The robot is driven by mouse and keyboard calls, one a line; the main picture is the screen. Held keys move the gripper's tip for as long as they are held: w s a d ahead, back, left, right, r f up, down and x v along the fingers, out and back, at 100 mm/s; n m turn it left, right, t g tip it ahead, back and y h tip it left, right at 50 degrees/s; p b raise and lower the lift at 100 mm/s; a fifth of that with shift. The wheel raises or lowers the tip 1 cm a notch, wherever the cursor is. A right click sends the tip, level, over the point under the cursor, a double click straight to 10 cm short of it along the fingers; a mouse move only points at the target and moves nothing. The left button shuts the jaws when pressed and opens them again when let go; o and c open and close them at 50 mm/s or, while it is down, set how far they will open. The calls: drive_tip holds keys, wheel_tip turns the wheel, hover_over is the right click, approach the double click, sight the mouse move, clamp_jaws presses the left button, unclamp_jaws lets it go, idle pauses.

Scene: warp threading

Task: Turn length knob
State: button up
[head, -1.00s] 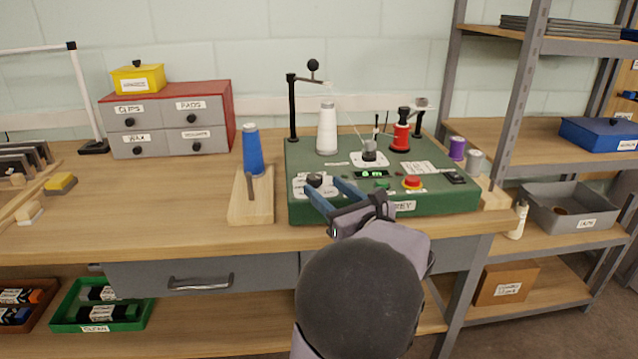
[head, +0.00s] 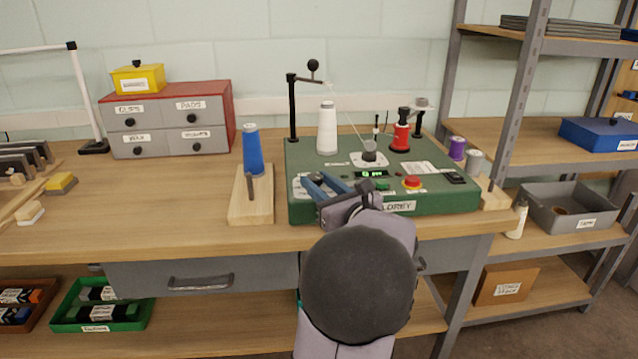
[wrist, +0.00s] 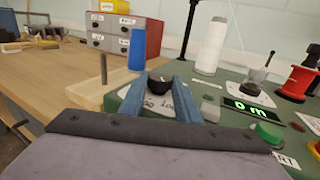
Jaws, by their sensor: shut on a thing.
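The green winding machine (head: 440,203) stands at the bench's front edge. Its black length knob (wrist: 159,82) sits on a white label at the machine's left front and shows between the fingers in the wrist view. My gripper (head: 318,180) reaches in from the front and is shut on the knob, with one blue finger on each side. The lit green display (wrist: 247,107) reads "0 m" in the wrist view. A green button (wrist: 268,134) is right of my gripper.
A blue cone (head: 252,152) stands on a wooden block (head: 249,207) left of the machine. A white thread cone (head: 327,130) and a red spool (head: 400,133) stand on the machine. A red emergency button (head: 412,182) is at its front right.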

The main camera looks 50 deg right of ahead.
drive_tip(key=shift+d+r+n+y+p, duration=0.2)
drive_tip(key=shift+n+y+p, duration=0.15)
drive_tip(key=shift+n+y, duration=0.05)
drive_tip(key=shift+f+n+t+y, duration=0.1)
drive_tip(key=shift+n+t+y, duration=0.3)
drive_tip(key=shift+y, duration=0.4)
